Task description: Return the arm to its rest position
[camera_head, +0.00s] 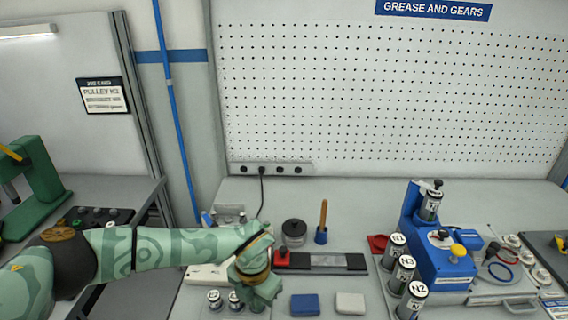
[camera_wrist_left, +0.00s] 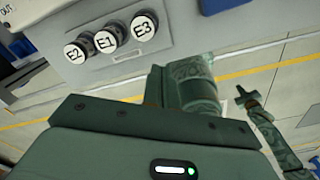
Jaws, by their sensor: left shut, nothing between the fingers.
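My left arm (camera_head: 165,250) comes in from the left of the head view, pale green with darker patterns, and reaches over the front of the bench. My left gripper (camera_head: 260,295) is at its end, pointing down, shut and empty. It is just right of two small white-topped canisters (camera_head: 215,298) and left of a blue block (camera_head: 305,304). In the left wrist view the dark green gripper housing (camera_wrist_left: 150,145) fills the bottom. A patterned green limb with a forked end (camera_wrist_left: 248,97) shows at right, probably my right arm; its jaws are too small to read.
Canisters E2 (camera_wrist_left: 76,52), E1 (camera_wrist_left: 106,40) and E3 (camera_wrist_left: 144,26) stand close by in the wrist view. A dark pot (camera_head: 294,232), a wooden-handled tool (camera_head: 322,222) and a dark strip (camera_head: 328,263) lie beyond the gripper. A blue press (camera_head: 440,262) stands at right.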

